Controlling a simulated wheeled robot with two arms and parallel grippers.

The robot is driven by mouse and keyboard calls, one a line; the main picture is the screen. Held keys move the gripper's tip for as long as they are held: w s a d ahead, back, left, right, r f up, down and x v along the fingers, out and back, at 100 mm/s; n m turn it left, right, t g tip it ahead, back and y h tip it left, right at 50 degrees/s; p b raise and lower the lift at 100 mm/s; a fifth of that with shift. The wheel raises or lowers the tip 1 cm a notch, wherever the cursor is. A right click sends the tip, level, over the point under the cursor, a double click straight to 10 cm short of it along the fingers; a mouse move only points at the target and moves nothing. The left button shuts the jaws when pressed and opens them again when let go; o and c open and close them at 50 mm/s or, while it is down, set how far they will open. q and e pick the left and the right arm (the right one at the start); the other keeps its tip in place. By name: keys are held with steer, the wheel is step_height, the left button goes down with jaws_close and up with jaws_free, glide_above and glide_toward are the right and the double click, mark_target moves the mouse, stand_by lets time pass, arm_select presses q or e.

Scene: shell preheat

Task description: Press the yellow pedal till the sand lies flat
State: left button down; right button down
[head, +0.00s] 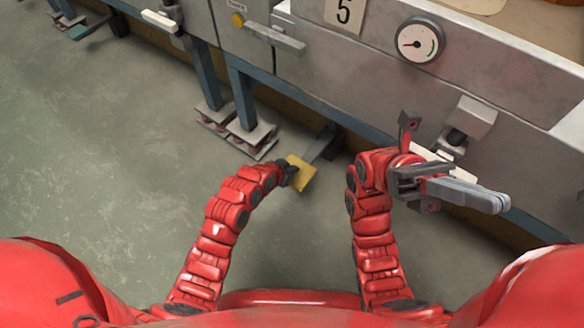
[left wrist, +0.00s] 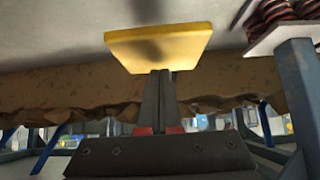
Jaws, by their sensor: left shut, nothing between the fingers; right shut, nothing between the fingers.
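The yellow pedal (head: 303,175) sits low on a dark arm that comes out from under the grey machine. My left gripper (head: 290,174) is shut and empty at the pedal's left edge. In the left wrist view the shut fingers (left wrist: 160,98) reach up to the yellow pedal (left wrist: 160,45); whether they touch or press it I cannot tell. My right gripper (head: 480,196) is shut and empty, held in front of the machine and pointing right. A tan surface (head: 552,18) shows at the top right; whether it is flat sand I cannot tell.
The machine's front (head: 340,75) carries a round gauge (head: 420,40) and a plate marked 5 (head: 345,12). Blue legs (head: 243,95) stand on plates left of the pedal. A grey lever (head: 275,38) sticks out above. The green floor (head: 90,150) at left is clear.

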arm_select(q)
steer(key=shift+f, duration=0.5)
arm_select(e)
steer(key=shift+s+d+r+n+t+h, duration=0.1)
steer(key=shift+s+d+n+t+h, duration=0.35)
steer(key=shift+s+t, duration=0.25)
steer(key=shift+s+d+r+n+t+h, duration=0.1)
steer(key=shift+s+d+n+t+h, duration=0.25)
steer(key=shift+s+d+t+h, duration=0.25)
steer(key=shift+a, duration=0.15)
